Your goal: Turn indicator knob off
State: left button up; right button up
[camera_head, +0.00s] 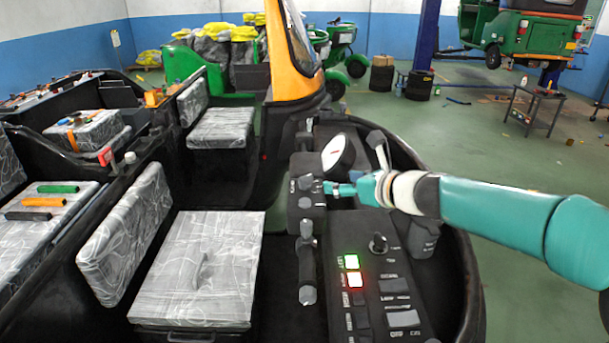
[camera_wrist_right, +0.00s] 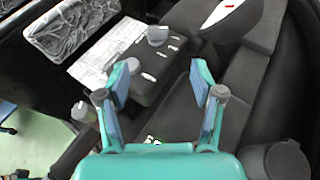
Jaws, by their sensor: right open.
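A dark round knob (camera_head: 305,183) sits on the black box left of the gauge. Another small knob shows just below it; I cannot read which one is the indicator knob. In the right wrist view a grey knob (camera_wrist_right: 157,36) stands on a black box with white marks, beyond the fingertips. My right gripper (camera_head: 328,188) (camera_wrist_right: 165,68) is teal with blue pads, open and empty. Its fingertips are close to the box, apart from the knob in the wrist view. My left gripper is not in view.
A white gauge (camera_head: 338,152) stands behind my gripper. The lower panel (camera_head: 375,280) carries a larger knob (camera_head: 378,244), switches, and lit green (camera_head: 352,261) and red (camera_head: 353,280) buttons. A lever handle (camera_head: 307,270) and a wrapped seat (camera_head: 200,268) are to the left.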

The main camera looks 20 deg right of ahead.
aim_at(308, 177)
jog(key=x, duration=0.5)
jog(key=p+x, duration=0.1)
jog(key=x, duration=0.4)
jog(key=p+x, duration=0.1)
jog(key=x, duration=0.3)
jog(key=shift+w+a+f, duration=0.15)
jog(key=shift+w+a, duration=0.1)
jog(key=shift+a, duration=0.15)
